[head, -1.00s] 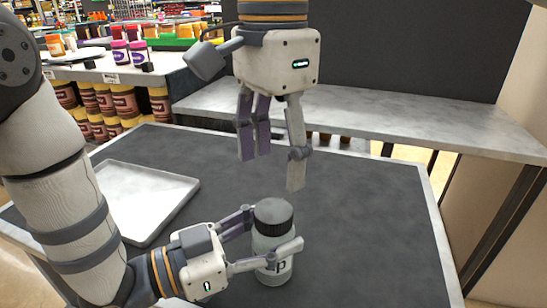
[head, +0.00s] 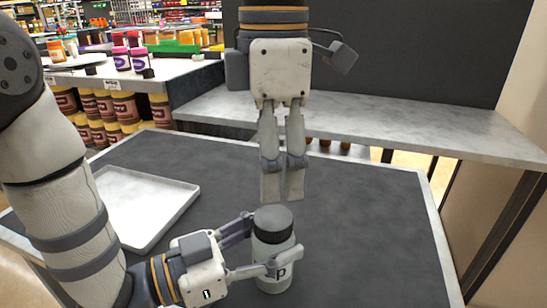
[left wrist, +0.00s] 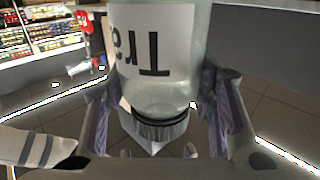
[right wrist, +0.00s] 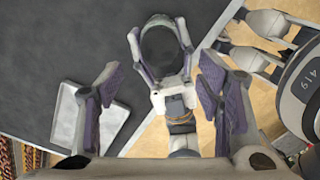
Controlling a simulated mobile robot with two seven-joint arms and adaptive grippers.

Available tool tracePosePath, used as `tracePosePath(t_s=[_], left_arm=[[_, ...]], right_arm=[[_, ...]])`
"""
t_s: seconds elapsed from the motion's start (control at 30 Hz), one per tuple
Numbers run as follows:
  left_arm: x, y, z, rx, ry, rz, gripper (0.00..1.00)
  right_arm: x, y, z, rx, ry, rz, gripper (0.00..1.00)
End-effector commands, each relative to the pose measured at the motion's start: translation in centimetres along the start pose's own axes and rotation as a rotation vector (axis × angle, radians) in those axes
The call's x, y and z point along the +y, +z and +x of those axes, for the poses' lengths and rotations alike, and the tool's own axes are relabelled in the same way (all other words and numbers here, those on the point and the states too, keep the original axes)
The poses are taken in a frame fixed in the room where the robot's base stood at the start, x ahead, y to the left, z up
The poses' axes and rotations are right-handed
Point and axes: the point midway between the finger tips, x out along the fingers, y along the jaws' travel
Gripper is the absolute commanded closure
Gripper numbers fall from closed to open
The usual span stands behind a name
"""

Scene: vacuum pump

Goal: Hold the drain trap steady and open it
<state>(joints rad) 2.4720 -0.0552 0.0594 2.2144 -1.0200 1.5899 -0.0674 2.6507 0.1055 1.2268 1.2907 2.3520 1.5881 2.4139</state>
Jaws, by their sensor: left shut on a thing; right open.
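The drain trap is a clear jar with a dark ribbed lid and a white label, standing upright on the dark table; in the head view its body (head: 273,262) and lid (head: 273,219) show. My left gripper (head: 272,252) is shut around the jar's body, below the lid. The left wrist view shows the jar's label (left wrist: 152,40) between the fingers. My right gripper (head: 283,195) is open and points down above the lid, apart from it. In the right wrist view the dark lid (right wrist: 160,52) lies beyond and between the open fingers.
A white tray (head: 135,212) lies on the table (head: 370,225) at left. A grey counter (head: 400,130) runs behind the table. The table to the right of the jar is clear. Shelves with several jars (head: 110,103) stand at the back left.

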Motion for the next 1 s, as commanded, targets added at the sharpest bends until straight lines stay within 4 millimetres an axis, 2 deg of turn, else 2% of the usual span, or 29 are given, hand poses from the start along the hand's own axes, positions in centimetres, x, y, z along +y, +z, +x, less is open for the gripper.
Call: tracePosePath(t_s=[0.17,0.4,0.53,0.67,0.87,0.9,1.0], left_arm=[[0.0,0.1,0.0,-0.002,0.0,-0.001,1.0],[0.0,0.1,0.0,-0.002,0.0,-0.001,1.0],[0.0,0.1,0.0,-0.002,0.0,-0.001,1.0],[0.0,0.1,0.0,-0.002,0.0,-0.001,1.0],[0.0,0.1,0.0,-0.002,0.0,-0.001,1.0],[0.0,0.1,0.0,-0.002,0.0,-0.001,1.0],[0.0,0.1,0.0,-0.002,0.0,-0.002,1.0]], right_arm=[[0.0,0.0,0.6,-0.001,-0.002,0.134,0.4],[0.0,0.0,5.2,0.0,-0.003,0.137,0.4],[0.0,0.0,7.1,-0.001,-0.002,0.136,0.4],[0.0,0.0,8.0,0.0,-0.001,0.137,0.4],[0.0,0.0,8.1,0.001,0.0,0.137,0.4],[0.0,0.0,8.1,0.001,0.0,0.137,0.42],[0.0,0.0,8.0,0.001,0.0,0.136,0.65]])
